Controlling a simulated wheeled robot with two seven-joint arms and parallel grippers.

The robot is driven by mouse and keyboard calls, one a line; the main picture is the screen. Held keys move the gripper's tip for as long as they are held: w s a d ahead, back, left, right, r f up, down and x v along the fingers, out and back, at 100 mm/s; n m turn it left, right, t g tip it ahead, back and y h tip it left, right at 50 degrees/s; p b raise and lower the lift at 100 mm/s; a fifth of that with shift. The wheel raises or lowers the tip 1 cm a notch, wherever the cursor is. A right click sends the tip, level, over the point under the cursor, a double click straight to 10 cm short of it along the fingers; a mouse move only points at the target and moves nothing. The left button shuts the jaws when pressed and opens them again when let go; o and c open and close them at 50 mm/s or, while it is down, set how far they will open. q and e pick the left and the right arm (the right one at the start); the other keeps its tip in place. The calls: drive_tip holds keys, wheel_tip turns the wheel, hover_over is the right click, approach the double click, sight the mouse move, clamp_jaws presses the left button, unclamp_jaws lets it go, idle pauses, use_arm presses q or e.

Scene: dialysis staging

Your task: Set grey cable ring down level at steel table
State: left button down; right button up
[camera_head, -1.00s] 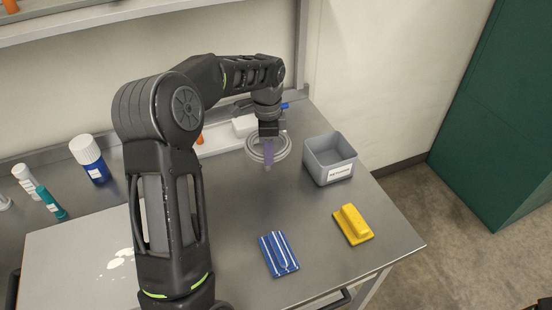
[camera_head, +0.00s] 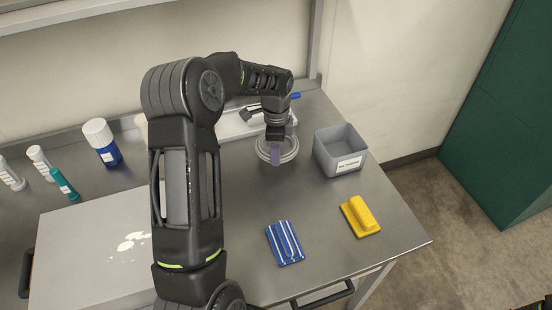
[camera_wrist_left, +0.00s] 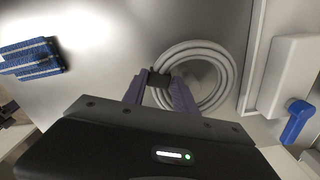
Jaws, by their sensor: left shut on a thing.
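The grey cable ring (camera_head: 291,152) is a coil of several loops at the back of the steel table (camera_head: 330,205), left of the grey bin. It also shows in the left wrist view (camera_wrist_left: 226,62), with a dark tie on its near side. My left gripper (camera_head: 276,155) points down at the ring. In the left wrist view its purple fingers (camera_wrist_left: 160,92) are closed on the coil at the dark tie. The ring looks about level; I cannot tell whether it touches the table.
A grey labelled bin (camera_head: 340,152) stands right of the ring. A white tray (camera_head: 232,128) with a blue-handled item lies behind. A blue striped pad (camera_head: 285,243) and a yellow block (camera_head: 360,216) lie in front. Bottles (camera_head: 103,143) stand at left. Table between ring and pads is clear.

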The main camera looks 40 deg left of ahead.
use_arm(q)
wheel_tip(320, 180, down, 3)
drive_tip(key=shift+f+p, duration=0.1)
drive_tip(key=shift+p, duration=0.3)
drive_tip(key=shift+f, duration=0.25)
drive_tip(key=c, duration=1.3)
unclamp_jaws()
drive_tip(key=shift+o, duration=0.2)
wheel_tip(320, 180, up, 12)
drive_tip(key=shift+r+b, duration=0.1)
drive_tip(key=shift+b, duration=0.75)
